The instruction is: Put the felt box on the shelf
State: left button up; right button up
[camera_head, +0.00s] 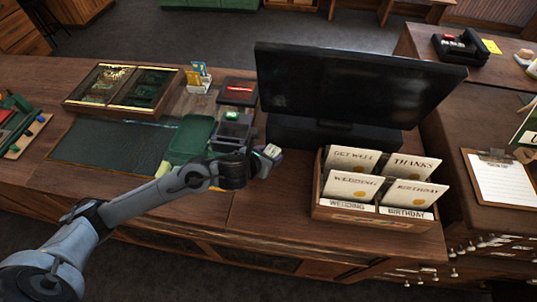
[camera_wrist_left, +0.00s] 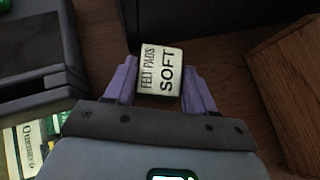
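The felt box (camera_wrist_left: 160,72) is a small pale box with dark lettering, "FELT PADS" and "SOFT", in the left wrist view. In the head view it (camera_head: 271,152) shows small at the end of my left arm, by the counter in front of the monitor. My left gripper (camera_wrist_left: 160,82) has one purple finger on each side of the box, close against it; it appears shut on it. The gripper (camera_head: 258,160) also shows in the head view. Whether the box touches the counter is hard to tell. My right gripper is not in view. No shelf is clearly visible.
A black monitor (camera_head: 355,85) stands behind the gripper. A wooden card rack (camera_head: 372,216) stands to the right. A card terminal (camera_head: 232,130) and green tray (camera_head: 190,138) lie to the left. The counter front between gripper and rack is clear. A clipboard (camera_head: 502,180) lies far right.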

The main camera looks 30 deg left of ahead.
pick_arm(q)
jog(key=o, duration=0.3)
jog(key=shift+r, duration=0.25)
jog(key=shift+o, duration=0.3)
jog(key=p+v, duration=0.4)
jog(key=v, duration=0.8)
